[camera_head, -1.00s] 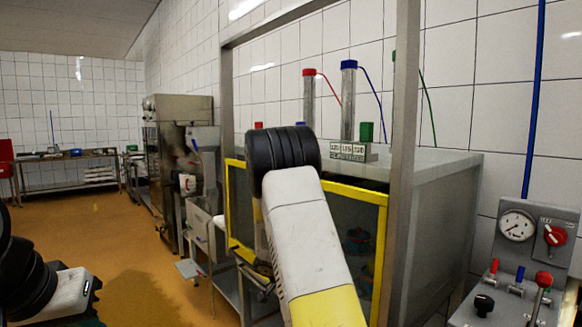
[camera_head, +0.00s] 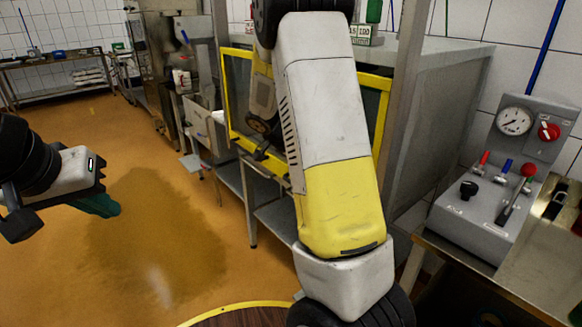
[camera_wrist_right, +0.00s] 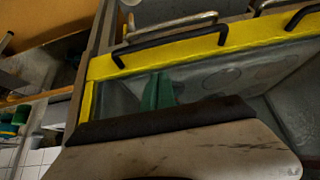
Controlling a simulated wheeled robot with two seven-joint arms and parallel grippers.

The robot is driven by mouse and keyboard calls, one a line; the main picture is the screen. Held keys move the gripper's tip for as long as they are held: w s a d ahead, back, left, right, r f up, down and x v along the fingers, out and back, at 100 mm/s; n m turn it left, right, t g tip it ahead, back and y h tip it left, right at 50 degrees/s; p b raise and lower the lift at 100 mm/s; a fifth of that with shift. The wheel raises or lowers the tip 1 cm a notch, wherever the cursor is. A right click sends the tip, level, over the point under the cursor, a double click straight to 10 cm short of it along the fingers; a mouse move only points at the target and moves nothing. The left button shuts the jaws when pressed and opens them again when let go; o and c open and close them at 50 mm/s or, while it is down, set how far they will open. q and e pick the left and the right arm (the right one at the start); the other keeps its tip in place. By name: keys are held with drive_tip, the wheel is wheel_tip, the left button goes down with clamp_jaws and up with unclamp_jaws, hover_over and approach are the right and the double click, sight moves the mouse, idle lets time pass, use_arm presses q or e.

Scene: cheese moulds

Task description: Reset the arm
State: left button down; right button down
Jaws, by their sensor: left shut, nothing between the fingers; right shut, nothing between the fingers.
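My left gripper (camera_head: 97,205) is at the left of the head view, above the open floor. Its teal fingers are together with nothing between them. My right arm (camera_head: 325,110), white with a yellow section, crosses the middle of the head view in front of the yellow-framed cabinet. The right gripper is hidden behind that arm in the head view. In the right wrist view, its teal fingers (camera_wrist_right: 158,92) show shut and empty beyond the pale wrist housing, in front of the yellow-framed panel (camera_wrist_right: 190,45).
The yellow-framed cabinet (camera_head: 236,98) with metal posts stands close to my right arm. A grey control box (camera_head: 480,222) with a gauge and levers sits on a steel bench at right. Orange floor (camera_head: 200,250) is clear at left. Black handles (camera_wrist_right: 170,42) line the yellow frame.

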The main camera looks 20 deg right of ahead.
drive_tip(key=s+a+r+n+t+y, duration=0.1)
drive_tip(key=s+a+r+n+y, duration=0.2)
drive_tip(key=s+a+r+n, duration=0.2)
drive_tip(key=s+a+r+n+t+y, duration=0.1)
drive_tip(key=s+a+r+n, duration=0.3)
drive_tip(key=s, duration=0.8)
drive_tip(key=s+a+r+n+t+y, duration=0.1)
drive_tip(key=s+a+r+n+y, duration=0.3)
drive_tip(key=s+a+r, duration=0.3)
drive_tip(key=shift+s+r+n+t+y, duration=0.3)
drive_tip(key=shift+s+n+t, duration=0.1)
drive_tip(key=shift+s+n, duration=0.45)
idle(0.4)
